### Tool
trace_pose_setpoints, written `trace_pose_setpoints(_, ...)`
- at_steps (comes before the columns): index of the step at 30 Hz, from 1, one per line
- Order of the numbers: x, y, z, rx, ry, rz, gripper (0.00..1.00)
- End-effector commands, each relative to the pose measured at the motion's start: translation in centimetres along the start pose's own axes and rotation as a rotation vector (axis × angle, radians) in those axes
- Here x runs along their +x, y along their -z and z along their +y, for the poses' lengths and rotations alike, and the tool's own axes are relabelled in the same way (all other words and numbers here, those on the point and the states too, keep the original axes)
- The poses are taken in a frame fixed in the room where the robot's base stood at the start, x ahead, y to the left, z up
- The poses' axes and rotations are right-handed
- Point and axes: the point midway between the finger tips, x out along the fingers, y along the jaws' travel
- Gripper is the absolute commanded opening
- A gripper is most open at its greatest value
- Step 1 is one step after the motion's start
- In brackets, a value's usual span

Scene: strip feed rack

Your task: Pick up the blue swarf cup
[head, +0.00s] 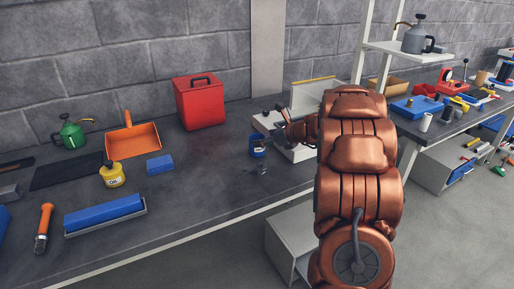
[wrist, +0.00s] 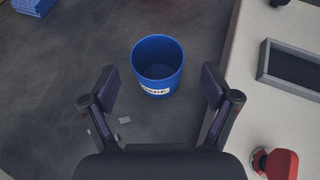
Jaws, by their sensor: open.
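The blue swarf cup (wrist: 157,62) stands upright on the dark bench top in the wrist view, with a white label on its near side. Its inside looks empty. In the head view the cup (head: 257,147) stands just left of the white machine. My gripper (wrist: 160,98) is open, its two fingers apart on either side below the cup in the picture. The cup lies ahead of the fingertips, roughly centred between them, and nothing is held. In the head view my copper arm hides most of the gripper.
A white machine base (wrist: 240,75) stands close on the right of the cup. A red knob (wrist: 275,163) sticks up from it. Small grey scraps (wrist: 124,120) lie on the bench. A red bin (head: 200,105) stands behind left.

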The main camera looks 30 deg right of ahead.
Motion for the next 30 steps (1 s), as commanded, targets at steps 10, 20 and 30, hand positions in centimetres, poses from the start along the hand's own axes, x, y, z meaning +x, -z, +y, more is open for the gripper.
trace_pose_setpoints(10, 3.5, -0.1, 0.3, -0.001, -0.001, 0.002, 0.87)
trace_pose_setpoints(20, 3.9, -0.2, 0.3, -0.002, -0.001, 0.001, 0.84)
trace_pose_setpoints(30, 3.9, -0.1, 0.3, -0.002, -0.001, 0.001, 0.48)
